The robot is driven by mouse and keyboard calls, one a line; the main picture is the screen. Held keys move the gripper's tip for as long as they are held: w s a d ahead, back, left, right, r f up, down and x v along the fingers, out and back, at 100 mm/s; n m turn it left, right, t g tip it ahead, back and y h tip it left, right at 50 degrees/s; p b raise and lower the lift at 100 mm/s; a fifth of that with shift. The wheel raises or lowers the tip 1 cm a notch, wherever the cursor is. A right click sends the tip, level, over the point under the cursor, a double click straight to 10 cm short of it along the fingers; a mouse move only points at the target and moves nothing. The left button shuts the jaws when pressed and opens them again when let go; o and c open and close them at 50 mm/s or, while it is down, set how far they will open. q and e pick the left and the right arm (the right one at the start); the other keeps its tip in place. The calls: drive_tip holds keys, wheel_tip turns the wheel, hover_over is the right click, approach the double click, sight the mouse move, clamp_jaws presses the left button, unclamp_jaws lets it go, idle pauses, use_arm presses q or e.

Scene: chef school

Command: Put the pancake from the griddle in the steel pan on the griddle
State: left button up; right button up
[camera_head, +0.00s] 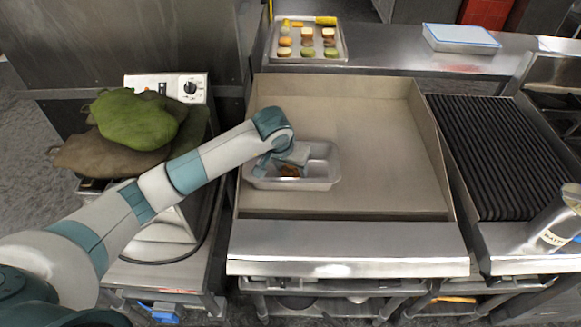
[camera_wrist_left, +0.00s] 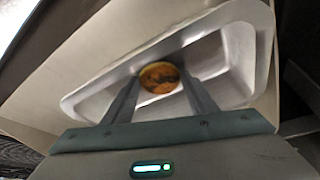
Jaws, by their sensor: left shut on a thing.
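The steel pan (camera_head: 325,168) is a shallow rectangular tray on the left part of the flat griddle (camera_head: 385,150). It also shows in the left wrist view (camera_wrist_left: 238,60). The pancake (camera_head: 289,171) is small, round and golden brown, and in the left wrist view (camera_wrist_left: 159,77) it sits between my fingertips. My left gripper (camera_head: 287,165) is over the pan, shut on the pancake. The pancake is within the pan's outline; whether it touches the pan floor I cannot tell. The gripper hides part of the pancake in the head view. My right gripper is not in view.
Raised walls edge the griddle at the back and sides. A tray of small pastries (camera_head: 306,42) and a blue-lidded container (camera_head: 460,38) stand behind. A ribbed grill (camera_head: 500,155) is at right. Green and brown cloths (camera_head: 135,120) lie at left. The griddle's right half is clear.

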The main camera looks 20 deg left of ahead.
use_arm(q)
drive_tip(key=o, duration=1.1)
drive_tip(key=shift+c, duration=0.2)
drive_tip(key=shift+r, duration=0.1)
drive_tip(key=b+v, duration=0.3)
drive_tip(key=v, duration=0.9)
